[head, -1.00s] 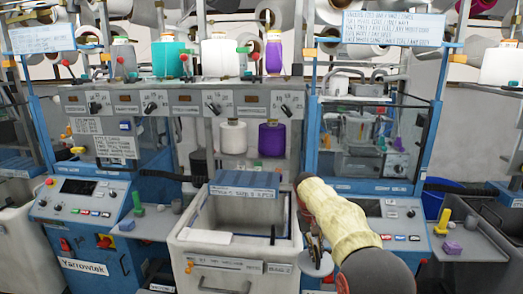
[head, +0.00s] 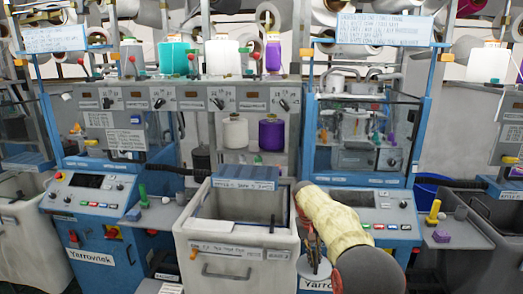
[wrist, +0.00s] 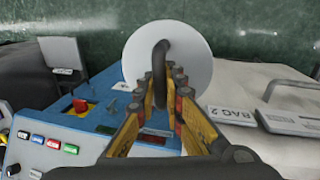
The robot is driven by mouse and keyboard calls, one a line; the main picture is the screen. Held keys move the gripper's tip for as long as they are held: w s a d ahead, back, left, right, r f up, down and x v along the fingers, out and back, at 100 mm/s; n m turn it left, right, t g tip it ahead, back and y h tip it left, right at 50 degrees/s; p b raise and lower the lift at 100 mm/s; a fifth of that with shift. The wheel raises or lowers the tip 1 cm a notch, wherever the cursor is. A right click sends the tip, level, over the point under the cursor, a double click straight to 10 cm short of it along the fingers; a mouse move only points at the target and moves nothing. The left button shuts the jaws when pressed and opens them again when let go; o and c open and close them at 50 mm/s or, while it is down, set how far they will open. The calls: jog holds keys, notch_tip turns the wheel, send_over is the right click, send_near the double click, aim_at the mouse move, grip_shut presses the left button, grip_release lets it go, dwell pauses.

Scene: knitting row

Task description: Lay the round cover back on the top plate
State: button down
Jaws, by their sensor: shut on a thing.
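The round cover is a pale flat disc with a dark curved handle; in the wrist view the cover (wrist: 195,68) stands face-on beyond my fingertips. My gripper (wrist: 162,92) is shut on its handle. In the head view the cover (head: 314,271) hangs small and edge-tilted below my gripper (head: 315,252), in front of the right machine's blue front, beside the grey bin. It is clear of any plate. I cannot tell for sure which surface is the top plate; the right machine's glass-fronted housing (head: 352,125) has a flat top with pipes, and its details are too small to read.
A grey open bin (head: 237,252) stands left of my gripper. Control panels flank it, with a green peg (head: 143,195) on the left shelf and a yellow peg (head: 433,212) on the right shelf. Yarn cones, sign boards and blue posts crowd the space above.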

jog(key=s+f, duration=1.6)
jog(key=s, duration=0.4)
jog(key=shift+s, duration=0.15)
